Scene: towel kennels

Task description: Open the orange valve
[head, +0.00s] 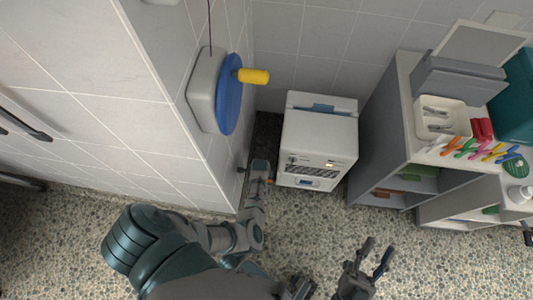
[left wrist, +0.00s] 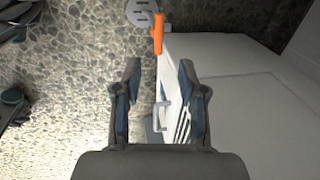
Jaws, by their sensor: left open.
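The orange valve (left wrist: 158,35) is a bright upright lever at the upper middle of the left wrist view, by the edge of a white machine (head: 318,140). My left gripper (left wrist: 160,72) is open and empty. Its fingers stand apart, and the valve shows beyond their tips, between their lines, not touched. In the head view my left gripper sits beside the machine's lower left edge, partly hidden by its own arm. A tiny orange spot shows there, too small to be sure of. My right gripper (head: 378,247) is open and empty over the floor.
A blue wheel (head: 229,95) with a yellow handle (head: 253,76) juts from the tiled wall above my left arm. A grey shelf (head: 378,152) with a cutlery tray and coloured items stands right of the machine. Speckled floor (head: 440,265) is free in front. A drain (left wrist: 143,12) shows in the left wrist view.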

